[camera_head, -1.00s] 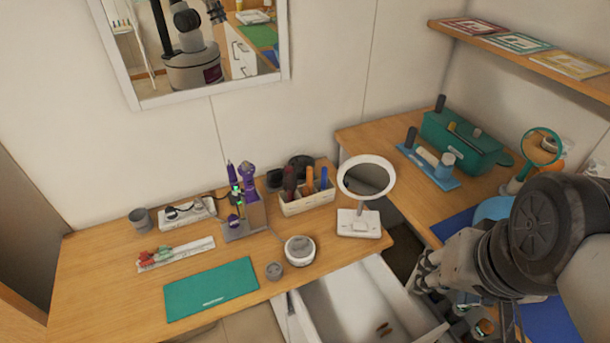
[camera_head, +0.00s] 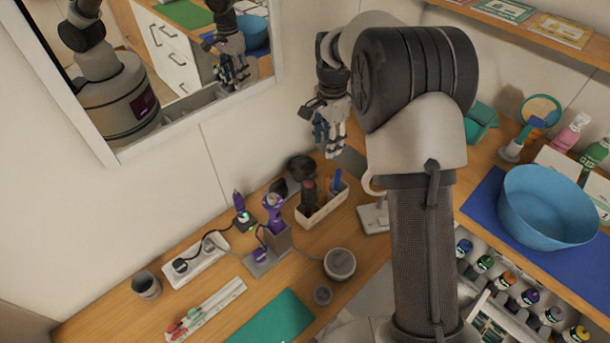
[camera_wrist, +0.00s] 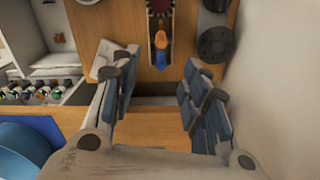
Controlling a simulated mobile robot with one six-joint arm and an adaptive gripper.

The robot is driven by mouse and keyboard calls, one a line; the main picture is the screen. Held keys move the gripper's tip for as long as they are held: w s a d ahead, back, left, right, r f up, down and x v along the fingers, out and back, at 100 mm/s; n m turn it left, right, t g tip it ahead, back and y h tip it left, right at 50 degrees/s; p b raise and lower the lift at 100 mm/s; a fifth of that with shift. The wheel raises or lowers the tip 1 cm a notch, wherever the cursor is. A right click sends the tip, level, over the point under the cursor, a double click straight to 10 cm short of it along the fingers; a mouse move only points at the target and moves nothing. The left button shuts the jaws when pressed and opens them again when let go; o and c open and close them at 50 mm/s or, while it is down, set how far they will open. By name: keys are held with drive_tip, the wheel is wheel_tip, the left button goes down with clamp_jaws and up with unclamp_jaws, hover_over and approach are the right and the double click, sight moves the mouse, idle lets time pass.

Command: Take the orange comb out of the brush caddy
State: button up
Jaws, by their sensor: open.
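The cream brush caddy (camera_head: 325,209) stands on the wooden table near the wall. It holds a dark red brush (camera_head: 308,193), the orange comb (camera_head: 323,188) and a blue-handled item (camera_head: 337,181). In the wrist view the orange comb (camera_wrist: 160,39) shows near the top, between the red brush and the blue item (camera_wrist: 160,60). My gripper (camera_head: 329,150) is above the caddy in the head view, apart from it. In the wrist view my gripper (camera_wrist: 160,75) is open and empty, with the caddy beyond its fingertips. The comb's lower part is hidden inside the caddy.
A stand with purple tools (camera_head: 270,240) is left of the caddy. A round mirror's base (camera_head: 374,218) is to its right, partly behind my arm. Dark round items (camera_head: 300,167) are behind it, by the wall. A blue bowl (camera_head: 545,210) sits on the right-hand counter.

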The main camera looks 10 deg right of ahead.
sight(326, 176)
wheel_tip(326, 176, down, 12)
drive_tip(key=b, duration=0.3)
drive_tip(key=shift+w+d+f, duration=0.1)
drive_tip(key=shift+f, duration=0.1)
drive_tip(key=shift+w+d+f+b, duration=0.15)
drive_tip(key=shift+f+b, duration=0.4)
drive_tip(key=shift+f, duration=0.85)
drive_tip(key=shift+w+a+f+b, duration=0.1)
drive_tip(key=shift+f+b, duration=0.4)
drive_tip(key=shift+f, duration=0.85)
drive_tip(key=shift+r, duration=0.1)
clamp_jaws()
